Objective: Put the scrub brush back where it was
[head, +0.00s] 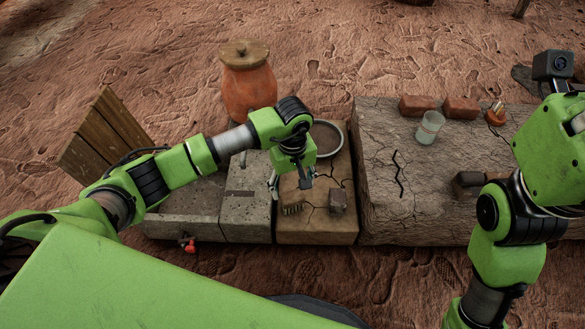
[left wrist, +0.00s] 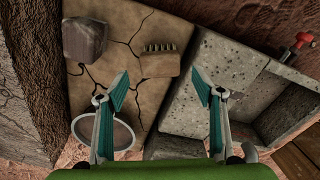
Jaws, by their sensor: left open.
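The scrub brush (head: 292,209) lies on the cracked tan block (head: 317,228), partly hidden by my left gripper in the head view. In the left wrist view, the brush (left wrist: 160,64) shows its brown body and a row of dark bristles along one edge. My left gripper (head: 290,184) is over the tan block, close to the brush. In the left wrist view the fingers of this gripper (left wrist: 160,88) are spread apart with nothing between the tips, and the brush is just beyond them. My right arm is at the right; its gripper fingers do not show.
A rough stone lump (head: 338,202) stands beside the brush, and a round metal-rimmed thing (head: 328,139) lies behind. Left is a grey concrete basin (head: 180,228) with a red tap (head: 188,244). A clay jar (head: 248,85) stands behind; a glass (head: 430,127) and bricks (head: 461,107) are right.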

